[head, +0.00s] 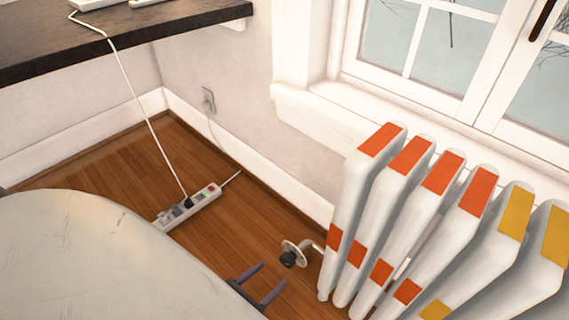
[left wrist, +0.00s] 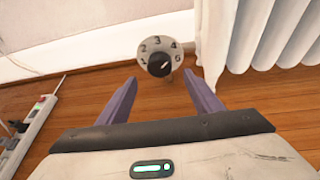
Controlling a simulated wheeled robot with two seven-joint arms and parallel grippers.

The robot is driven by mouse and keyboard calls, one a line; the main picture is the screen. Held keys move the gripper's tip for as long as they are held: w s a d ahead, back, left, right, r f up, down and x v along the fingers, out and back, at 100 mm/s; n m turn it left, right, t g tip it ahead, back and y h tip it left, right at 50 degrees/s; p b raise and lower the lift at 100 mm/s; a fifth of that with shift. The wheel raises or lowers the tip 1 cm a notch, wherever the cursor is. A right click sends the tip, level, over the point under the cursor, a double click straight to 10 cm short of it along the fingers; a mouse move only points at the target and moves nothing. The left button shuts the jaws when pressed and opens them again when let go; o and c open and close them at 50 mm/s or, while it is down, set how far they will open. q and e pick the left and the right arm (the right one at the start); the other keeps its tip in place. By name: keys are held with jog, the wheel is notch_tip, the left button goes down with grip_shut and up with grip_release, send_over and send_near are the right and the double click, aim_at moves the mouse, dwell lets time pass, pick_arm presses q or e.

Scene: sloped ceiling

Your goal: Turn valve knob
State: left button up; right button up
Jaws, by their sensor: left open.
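The valve knob (head: 289,257) is a black knob on a pale round dial, joined to a pipe at the lower left of the radiator (head: 363,190). In the left wrist view the dial (left wrist: 159,44) shows numbers, and the black knob (left wrist: 159,65) sits on its lower part. My left gripper (head: 266,285) is open, with purple fingers, below and left of the knob in the head view. In the left wrist view my left gripper (left wrist: 165,90) has its fingers spread to either side below the dial, apart from it. My right gripper is not in view.
A white power strip (head: 190,207) with plugs and a cable lies on the wooden floor at left. A dark countertop (head: 120,35) is at upper left. The window sill (head: 320,120) juts out above the radiator. Floor around the knob is clear.

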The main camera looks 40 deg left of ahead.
aim_at(285, 263)
pick_arm(q)
jog(key=b+x, duration=0.3)
jog(key=x, duration=0.4)
jog(key=shift+w+f, duration=0.2)
jog(key=shift+w, duration=0.1)
jog(key=shift+w+f+b, duration=0.1)
jog(key=shift+w+b, duration=0.2)
jog(key=shift+w, duration=0.35)
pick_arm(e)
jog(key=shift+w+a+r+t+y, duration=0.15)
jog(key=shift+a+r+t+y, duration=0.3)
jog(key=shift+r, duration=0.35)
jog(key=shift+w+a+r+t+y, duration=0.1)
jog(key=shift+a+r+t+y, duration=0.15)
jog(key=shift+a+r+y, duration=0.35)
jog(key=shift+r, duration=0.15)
pick_arm(q)
jog(key=c, duration=1.1)
jog(key=shift+o, duration=0.2)
jog(key=shift+d+m+y, duration=0.1)
jog(key=shift+m+y, duration=0.7)
jog(key=shift+f+m+t+y, duration=0.1)
jog(key=shift+m+t+y, duration=0.2)
jog(key=shift+m, duration=0.2)
jog(key=o, duration=1.1)
jog(key=shift+c, duration=0.2)
jog(key=shift+s, duration=0.1)
